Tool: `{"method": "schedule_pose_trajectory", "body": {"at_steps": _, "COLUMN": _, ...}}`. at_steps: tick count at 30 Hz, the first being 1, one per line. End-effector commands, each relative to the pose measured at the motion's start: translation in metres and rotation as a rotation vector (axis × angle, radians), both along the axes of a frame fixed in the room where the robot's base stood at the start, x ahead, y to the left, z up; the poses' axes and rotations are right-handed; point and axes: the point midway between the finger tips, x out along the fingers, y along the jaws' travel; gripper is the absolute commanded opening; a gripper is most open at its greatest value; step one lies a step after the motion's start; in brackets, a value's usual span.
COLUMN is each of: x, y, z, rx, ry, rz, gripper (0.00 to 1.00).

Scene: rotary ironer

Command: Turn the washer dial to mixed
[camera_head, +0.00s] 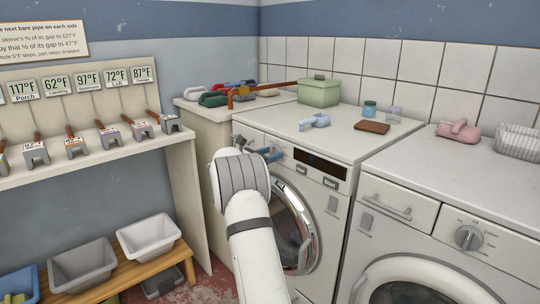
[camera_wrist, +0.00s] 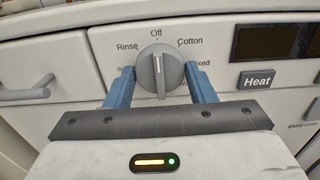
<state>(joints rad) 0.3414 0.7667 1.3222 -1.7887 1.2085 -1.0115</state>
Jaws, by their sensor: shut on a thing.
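The grey washer dial (camera_wrist: 160,72) is in the middle of the wrist view, on the white front panel. Its raised grip stands nearly upright, toward the Off label (camera_wrist: 156,33). Rinse (camera_wrist: 127,47) is at its left and Cotton (camera_wrist: 190,41) at its right. Below Cotton, the mixed label (camera_wrist: 203,63) is partly hidden by a finger. My gripper (camera_wrist: 159,72) is shut on the dial, one blue finger at each side. In the head view my gripper (camera_head: 268,153) is at the panel of the middle machine (camera_head: 322,207), left of its dark display; the dial is hidden there.
A dark display (camera_wrist: 264,42) and a Heat button (camera_wrist: 257,80) lie right of the dial. A drawer with a handle (camera_wrist: 24,95) is at left. In the head view, a second machine with its own dial (camera_head: 467,237) stands at right. A green box (camera_head: 319,92) sits on top.

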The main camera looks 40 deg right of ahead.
Motion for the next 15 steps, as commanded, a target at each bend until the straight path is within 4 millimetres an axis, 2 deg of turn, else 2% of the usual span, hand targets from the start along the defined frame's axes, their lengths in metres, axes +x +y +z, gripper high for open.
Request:
{"method": "schedule_pose_trajectory", "body": {"at_steps": 8, "x": 0.0, "y": -0.0002, "z": -0.0021, "rx": 0.005, "ry": -0.063, "rz": 0.0, "gripper": 0.27}}
{"method": "schedule_pose_trajectory", "body": {"at_steps": 15, "x": -0.0002, "y": -0.0003, "z": -0.0043, "rx": 0.018, "ry": -0.226, "rz": 0.0, "gripper": 0.27}}
